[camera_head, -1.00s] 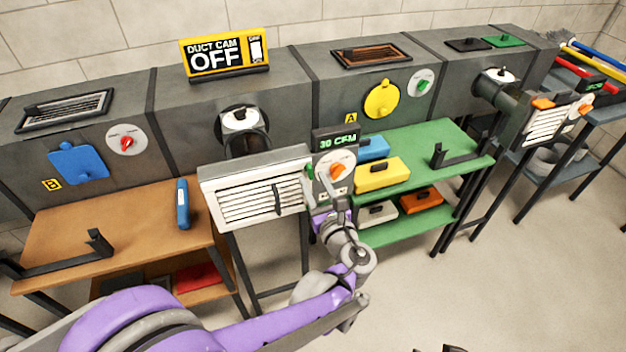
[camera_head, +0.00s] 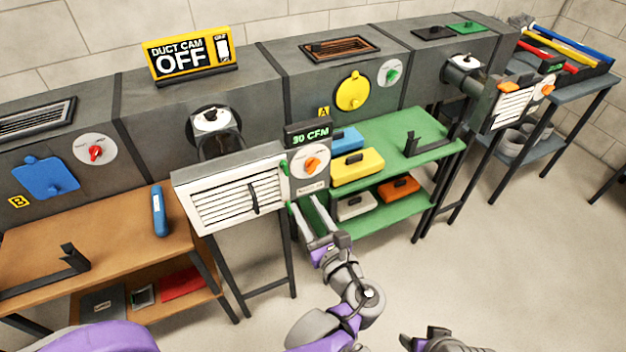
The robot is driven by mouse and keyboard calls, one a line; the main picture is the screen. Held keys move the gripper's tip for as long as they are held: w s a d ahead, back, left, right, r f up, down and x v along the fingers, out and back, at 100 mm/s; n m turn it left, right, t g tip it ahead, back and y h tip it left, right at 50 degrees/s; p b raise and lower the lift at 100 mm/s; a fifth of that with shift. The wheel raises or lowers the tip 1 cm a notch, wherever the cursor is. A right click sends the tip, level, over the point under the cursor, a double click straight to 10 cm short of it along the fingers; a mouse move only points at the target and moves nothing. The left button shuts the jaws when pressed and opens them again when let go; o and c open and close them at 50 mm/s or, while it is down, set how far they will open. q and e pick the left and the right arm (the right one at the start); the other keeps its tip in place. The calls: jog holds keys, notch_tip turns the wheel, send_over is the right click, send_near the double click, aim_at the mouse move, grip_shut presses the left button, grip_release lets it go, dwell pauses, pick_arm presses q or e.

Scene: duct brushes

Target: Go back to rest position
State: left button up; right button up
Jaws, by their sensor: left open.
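My left gripper (camera_head: 305,206) is open, with nothing between its fingers. It is just below and in front of the panel with the orange knob (camera_head: 312,162), beside the white louvred vent box (camera_head: 225,190). It looks apart from the knob, though the exact gap is hard to judge. A display reading 30 CFM (camera_head: 309,135) is above the knob. At the bottom edge, part of my right arm's end (camera_head: 430,340) shows; its fingers cannot be made out clearly.
A green shelf table (camera_head: 395,163) with yellow, blue and orange cases stands right of the gripper. A brown table (camera_head: 110,230) with a blue tool (camera_head: 159,211) is at left. Grey ducts run behind. The floor (camera_head: 510,260) at right is clear.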

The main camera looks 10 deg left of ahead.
pick_arm(q)
jog(key=shift+a, duration=0.1)
jog(key=s+a+f+n+g+h+p, duration=0.25)
jog(key=s+a+n+g+p, duration=0.45)
jog(key=a+n, duration=0.5)
jog(key=s+d+r+n+g+h+p, duration=0.1)
jog(key=s+n+h+p, duration=0.1)
jog(key=s+n, duration=0.3)
jog(key=s+d+r+n+g+h+p, duration=0.1)
jog(key=s+n+h, duration=0.4)
jog(key=n, duration=0.6)
jog(key=shift+s+d+r+n+g+p, duration=0.3)
jog(key=shift+d+r+p, duration=0.2)
jog(key=shift+p, duration=0.25)
